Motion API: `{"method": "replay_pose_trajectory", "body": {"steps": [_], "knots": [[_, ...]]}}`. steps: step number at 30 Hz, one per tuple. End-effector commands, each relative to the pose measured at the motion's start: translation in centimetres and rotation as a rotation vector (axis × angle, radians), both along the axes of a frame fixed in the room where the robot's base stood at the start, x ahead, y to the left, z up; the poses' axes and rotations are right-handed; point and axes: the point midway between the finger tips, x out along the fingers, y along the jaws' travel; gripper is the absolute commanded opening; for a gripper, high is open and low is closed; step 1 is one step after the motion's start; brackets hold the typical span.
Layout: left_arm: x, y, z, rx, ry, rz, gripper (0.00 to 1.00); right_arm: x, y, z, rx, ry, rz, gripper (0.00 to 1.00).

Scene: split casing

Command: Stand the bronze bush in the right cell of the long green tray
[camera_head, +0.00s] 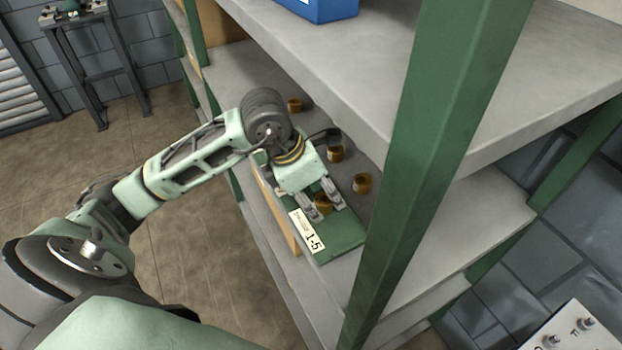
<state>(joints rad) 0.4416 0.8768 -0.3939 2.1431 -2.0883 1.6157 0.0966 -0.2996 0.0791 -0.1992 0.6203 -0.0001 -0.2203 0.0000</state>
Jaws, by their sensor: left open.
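The long green tray (343,240) lies on the grey shelf, with a white label marked 1-5 on its front side. My left gripper (324,208) reaches down over the tray and is open. A bronze bush (322,201) sits between its two fingers, over the tray; I cannot tell whether it touches either finger. Three other bronze bushes show behind and to the right: one far back (295,105), one by the wrist (335,154) and one to the right (362,183). The gripper and wrist hide the tray's far part and its cell walls. My right gripper is out of view.
A green shelf post (440,150) stands close to the right of the tray. An upper grey shelf (400,60) overhangs the back, with a blue box (325,8) on it. A panel with knobs (575,330) shows at bottom right. Bare shelf lies right of the post.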

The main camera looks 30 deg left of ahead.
Motion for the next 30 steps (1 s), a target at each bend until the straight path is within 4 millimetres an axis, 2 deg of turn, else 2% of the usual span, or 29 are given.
{"method": "replay_pose_trajectory", "body": {"steps": [15, 21, 30], "knots": [[-2.9, 2.4, 9.4, 0.001, -0.007, 0.002, 0.46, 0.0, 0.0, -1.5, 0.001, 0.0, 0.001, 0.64], [-3.5, 2.8, 10.9, 0.001, -0.003, 0.001, 0.46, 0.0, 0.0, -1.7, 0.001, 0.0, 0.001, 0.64], [-3.6, 2.8, 11.1, 0.0, -0.001, 0.0, 0.46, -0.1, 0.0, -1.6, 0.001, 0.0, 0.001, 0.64]]}}
